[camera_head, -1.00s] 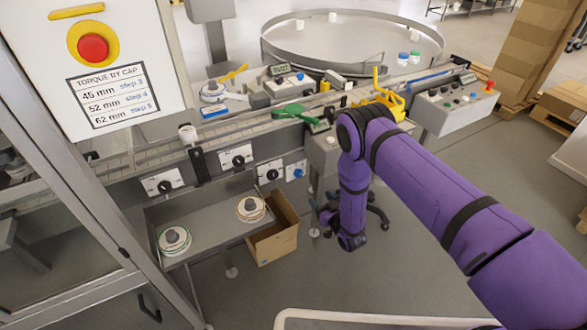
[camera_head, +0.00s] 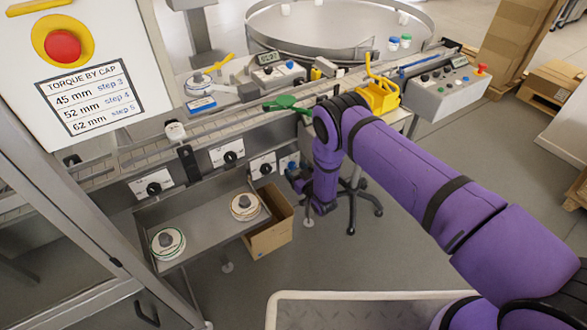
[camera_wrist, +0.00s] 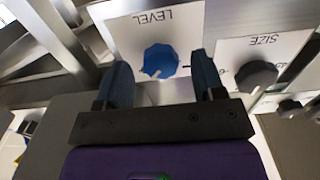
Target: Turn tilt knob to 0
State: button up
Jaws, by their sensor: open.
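In the wrist view a blue knob (camera_wrist: 160,61) sits on a white plate marked LEVEL, and a dark grey knob (camera_wrist: 256,75) sits on a plate marked SIZE. My gripper (camera_wrist: 160,75) is open and empty, with its two fingers on either side of the blue knob in that picture; contact cannot be told. In the head view my gripper (camera_head: 294,176) is at the front panel, just below the blue knob (camera_head: 291,166). Black knobs (camera_head: 265,168), (camera_head: 230,157) and (camera_head: 153,189) are on plates to its left. No TILT label is readable.
A metal shelf (camera_head: 205,232) with two round lidded items juts out below the knobs. An open cardboard box (camera_head: 272,240) stands beside it. A yellow part (camera_head: 380,96) and a green handle (camera_head: 287,104) lie above the panel.

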jog(key=shift+x, duration=0.8)
jog(key=shift+c, duration=0.3)
jog(key=c, duration=0.9)
jog(key=shift+o, duration=0.2)
jog(key=shift+n, duration=0.3)
jog(key=n, duration=0.3)
jog(key=shift+n, duration=0.3)
jog(key=shift+d+n, duration=0.1)
jog(key=shift+n, duration=1.9)
